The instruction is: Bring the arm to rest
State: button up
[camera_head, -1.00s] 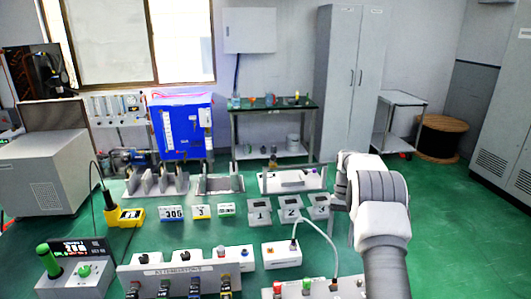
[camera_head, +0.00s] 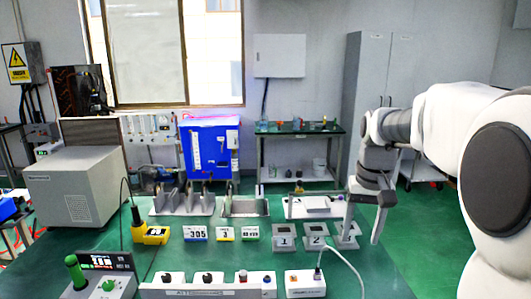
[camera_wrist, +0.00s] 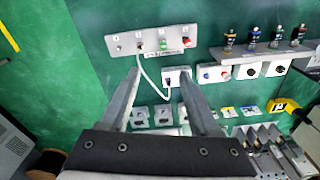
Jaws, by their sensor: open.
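My arm enters from the right in the head view, its large white links bent up and forward. My gripper (camera_head: 364,222) hangs down from it at the right end of the green bench, over or in front of the third grey numbered block (camera_head: 344,238). In the wrist view the gripper (camera_wrist: 158,80) shows two grey fingers spread apart with nothing held between them. Past the fingers lie a white box with a cable (camera_wrist: 178,76) and a grey panel with coloured plugs (camera_wrist: 151,41). Neither finger is seen gripping anything. The exact height above the bench cannot be told.
On the bench stand a switch box (camera_head: 208,285), a yellow meter (camera_head: 155,235), small displays (camera_head: 195,233) and grey slotted holders (camera_head: 183,205). A blue unit (camera_head: 210,150) and a green-topped table (camera_head: 300,129) stand behind. Green floor (camera_head: 420,225) is open at the right.

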jog(key=s+a+n+t, duration=0.1)
jog(key=s+a+t, duration=0.1)
jog(key=s, duration=0.8)
jog(key=s+a+n+t, duration=0.1)
jog(key=s+a+t, duration=0.2)
jog(key=s, duration=0.8)
jog(key=shift+a, duration=0.5)
